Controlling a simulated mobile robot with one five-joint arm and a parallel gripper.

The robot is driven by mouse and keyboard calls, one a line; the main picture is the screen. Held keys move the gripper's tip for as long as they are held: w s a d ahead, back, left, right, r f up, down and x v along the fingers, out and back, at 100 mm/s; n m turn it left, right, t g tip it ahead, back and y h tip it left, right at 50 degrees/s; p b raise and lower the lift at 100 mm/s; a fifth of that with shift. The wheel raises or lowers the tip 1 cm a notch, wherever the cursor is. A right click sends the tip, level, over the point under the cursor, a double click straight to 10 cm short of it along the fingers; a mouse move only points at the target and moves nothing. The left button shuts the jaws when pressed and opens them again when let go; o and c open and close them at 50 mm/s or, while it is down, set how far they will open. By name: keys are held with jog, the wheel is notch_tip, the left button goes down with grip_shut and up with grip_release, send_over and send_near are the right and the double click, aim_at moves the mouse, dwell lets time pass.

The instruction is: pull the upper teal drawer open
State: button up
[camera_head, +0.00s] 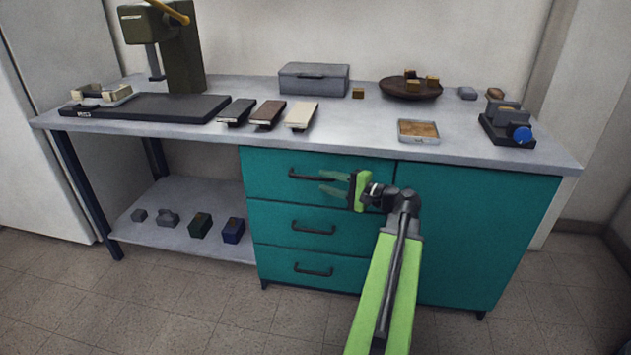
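The upper teal drawer (266,182) is the top one of three in the left part of the teal cabinet under the counter. It looks shut, its front flush with the cabinet. Its dark bar handle (305,176) runs across the upper front. My gripper (325,183) is in front of the drawer, pointing left, with its pale green fingers near the handle's right end. The fingers show apart, with a gap between them, and hold nothing. I cannot tell if they touch the handle. My gripper hides the drawer's right part.
Below are the middle drawer handle (313,228) and lower drawer handle (313,270). A wide teal door (470,230) is at the right. The counter (350,125) overhangs the drawers and carries boxes, a tray and a press. The tiled floor in front looks clear.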

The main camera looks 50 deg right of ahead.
aim_at(316, 178)
jog(key=w, duration=0.4)
jog(key=shift+w+a+f, duration=0.2)
jog(key=shift+a, duration=0.15)
grip_shut()
dwell(0.9)
